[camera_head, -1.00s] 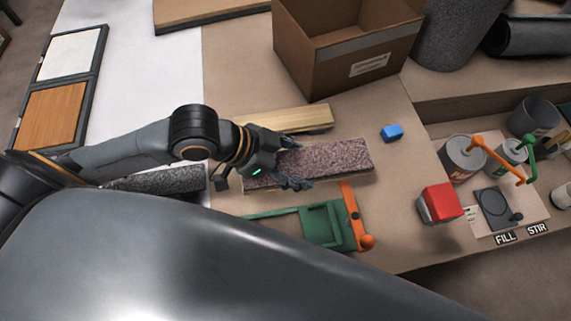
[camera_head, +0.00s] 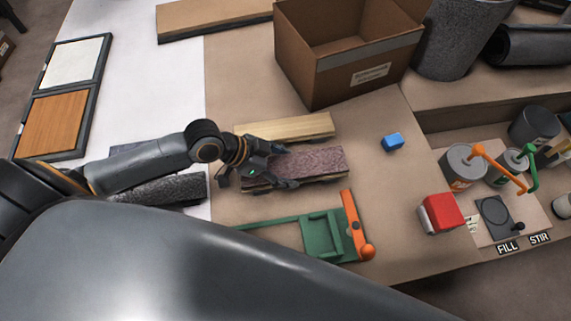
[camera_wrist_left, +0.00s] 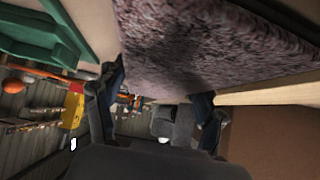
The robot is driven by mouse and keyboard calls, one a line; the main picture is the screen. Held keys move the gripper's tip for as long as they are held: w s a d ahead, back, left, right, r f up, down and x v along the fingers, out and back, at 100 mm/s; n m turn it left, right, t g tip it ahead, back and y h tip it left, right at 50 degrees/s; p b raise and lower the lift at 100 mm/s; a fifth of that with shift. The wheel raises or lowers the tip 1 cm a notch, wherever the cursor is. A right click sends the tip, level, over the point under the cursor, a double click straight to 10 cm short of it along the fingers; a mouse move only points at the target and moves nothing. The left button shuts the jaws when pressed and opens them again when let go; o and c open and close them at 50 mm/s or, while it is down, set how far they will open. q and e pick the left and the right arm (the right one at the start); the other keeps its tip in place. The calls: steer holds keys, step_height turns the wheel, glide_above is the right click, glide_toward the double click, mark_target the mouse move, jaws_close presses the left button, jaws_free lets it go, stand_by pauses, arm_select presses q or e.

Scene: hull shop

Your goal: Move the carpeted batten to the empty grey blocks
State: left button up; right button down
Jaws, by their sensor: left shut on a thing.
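The carpeted batten (camera_head: 318,162), a pale wooden strip topped with mottled pinkish-brown carpet, lies roughly crosswise mid-bench in the head view. My left gripper (camera_head: 268,167) is shut on it near its left end, one finger on each long side. In the left wrist view the carpet (camera_wrist_left: 205,35) fills the top, and the left gripper's fingers (camera_wrist_left: 158,95) show at its edges. A dark speckled grey strip (camera_head: 172,190) lies on the white area at left, partly behind my arm. A grey piece (camera_head: 127,149) shows above my forearm; I cannot tell whether these are the grey blocks.
A bare wooden batten (camera_head: 288,127) lies just behind the carpeted one. A green jig (camera_head: 318,234) with an orange lever (camera_head: 355,225) is in front. A cardboard box (camera_head: 345,75) stands behind.

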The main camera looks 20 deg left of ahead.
arm_select(q)
steer(key=o, duration=1.3)
steer(key=shift+f, duration=0.1)
steer(key=shift+c, duration=0.2)
steer(key=p+v, duration=0.1)
steer(key=v, duration=0.9)
steer(key=shift+s+a, duration=0.15)
steer(key=shift+s+a+r+p, duration=0.1)
steer(key=shift+a+r+p, duration=0.15)
steer(key=shift+r, duration=0.15)
steer(key=shift+s+a+r+p, duration=0.15)
steer(key=shift+r+p, duration=0.05)
steer(key=shift+r, duration=0.25)
